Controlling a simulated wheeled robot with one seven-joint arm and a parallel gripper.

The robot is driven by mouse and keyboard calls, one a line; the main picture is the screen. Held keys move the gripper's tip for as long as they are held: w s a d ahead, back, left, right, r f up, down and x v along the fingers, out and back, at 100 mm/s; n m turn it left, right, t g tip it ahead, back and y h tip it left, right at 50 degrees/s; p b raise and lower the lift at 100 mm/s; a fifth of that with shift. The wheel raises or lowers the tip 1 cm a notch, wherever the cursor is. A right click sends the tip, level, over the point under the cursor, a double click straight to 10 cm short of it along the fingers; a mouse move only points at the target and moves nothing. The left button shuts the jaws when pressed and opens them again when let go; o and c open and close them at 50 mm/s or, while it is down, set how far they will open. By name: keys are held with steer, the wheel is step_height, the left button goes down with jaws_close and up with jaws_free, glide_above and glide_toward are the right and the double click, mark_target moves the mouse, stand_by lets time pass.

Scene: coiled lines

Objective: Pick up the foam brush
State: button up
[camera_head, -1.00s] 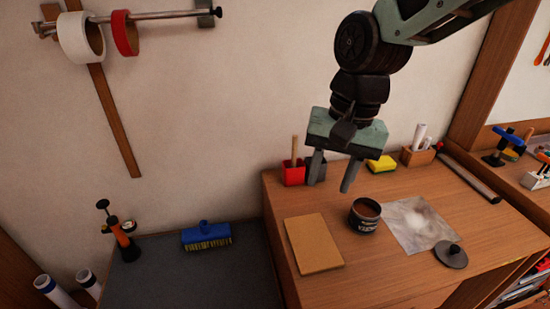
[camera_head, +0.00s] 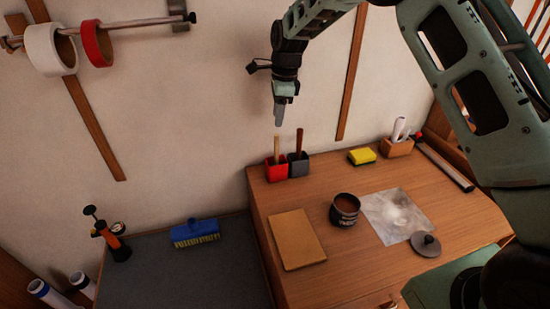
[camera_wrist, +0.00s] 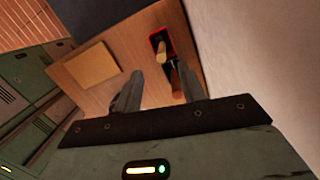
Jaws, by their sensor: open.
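Two brush-like handles stand upright in holders at the back left of the wooden bench; their heads are hidden, so I cannot tell which is the foam brush. A light wooden handle (camera_head: 277,147) rises from a red cup (camera_head: 276,172), and a dark brown handle (camera_head: 299,138) rises from a grey cup (camera_head: 299,168). My gripper (camera_head: 279,118) hangs above them, open and empty, fingers pointing down. In the wrist view, the light handle (camera_wrist: 161,52) and the dark handle (camera_wrist: 175,78) show beyond and between the spread fingers (camera_wrist: 160,88), apart from them.
The wall stands close behind the cups. A yellow sponge (camera_head: 361,156) lies to their right, a tan board (camera_head: 297,239) and a dark tin (camera_head: 344,210) in front. A blue brush (camera_head: 195,232) lies on the lower grey surface at left.

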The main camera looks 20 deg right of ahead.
mark_target(276, 136)
steer(key=f, duration=0.2)
steer(key=f+p, duration=0.1)
steer(key=f, duration=0.2)
steer(key=shift+a+f+p, duration=0.3)
steer(key=shift+f+p, duration=0.05)
steer(key=shift+w+f+p, duration=0.15)
steer(key=shift+f+p, duration=1.45)
steer(key=shift+f, duration=1.05)
steer(key=shift+c, duration=0.3)
jaws_close()
